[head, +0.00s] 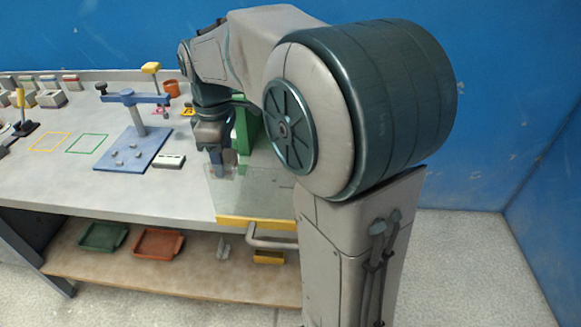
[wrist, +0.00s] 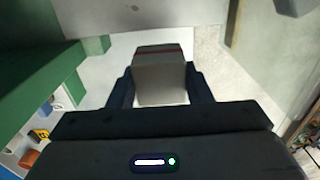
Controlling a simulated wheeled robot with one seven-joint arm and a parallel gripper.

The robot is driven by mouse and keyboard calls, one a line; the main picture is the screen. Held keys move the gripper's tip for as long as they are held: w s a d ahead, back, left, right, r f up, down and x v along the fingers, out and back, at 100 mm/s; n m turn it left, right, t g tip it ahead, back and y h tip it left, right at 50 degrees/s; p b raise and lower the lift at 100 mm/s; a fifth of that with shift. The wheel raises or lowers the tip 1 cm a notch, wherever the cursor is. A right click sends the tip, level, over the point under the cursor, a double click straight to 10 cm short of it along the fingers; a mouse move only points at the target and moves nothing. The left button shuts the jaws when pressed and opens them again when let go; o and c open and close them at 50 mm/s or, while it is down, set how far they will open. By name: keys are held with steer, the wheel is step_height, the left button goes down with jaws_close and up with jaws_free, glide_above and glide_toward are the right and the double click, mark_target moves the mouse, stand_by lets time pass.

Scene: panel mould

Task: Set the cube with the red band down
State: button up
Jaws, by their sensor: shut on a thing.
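The cube with the red band (wrist: 160,88) is pale grey and sits between the two dark fingers of my gripper (wrist: 159,72) in the wrist view. The fingers press on its two sides, and the red band runs across its far upper part. In the head view my gripper (head: 217,168) points down near the bench's front edge, beside a green block-like housing (head: 250,125) and at a clear panel. The cube is hard to make out there. I cannot tell whether it touches a surface below.
The clear panel (head: 262,190) has a yellow lower edge (head: 257,222) and a grey handle. A blue plate with a post (head: 132,155) stands left of my gripper. Yellow (head: 50,141) and green (head: 86,143) outlines mark bare bench. Several banded blocks (head: 50,97) stand at back left.

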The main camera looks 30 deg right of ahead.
steer(key=s+d, duration=0.1)
steer(key=d, duration=0.3)
steer(key=s+d, duration=0.1)
steer(key=d, duration=0.3)
steer(key=s+d, duration=0.2)
steer(key=d, duration=0.2)
steer(key=shift+s+d, duration=0.1)
steer(key=shift+d, duration=0.1)
steer(key=shift+s+d+f, duration=0.1)
steer(key=shift+d+f, duration=0.15)
steer(key=shift+f, duration=0.6)
steer(key=shift+s+d+f, duration=0.1)
steer(key=shift+d+f, duration=0.1)
steer(key=shift+f, duration=0.65)
steer(key=shift+f, duration=0.2)
steer(key=o, duration=1.1)
steer(key=shift+c, duration=0.2)
steer(key=shift+r, duration=0.1)
step_height(320, 180, up, 12)
steer(key=p, duration=0.1)
steer(key=shift+p, duration=0.35)
steer(key=shift+r, duration=0.1)
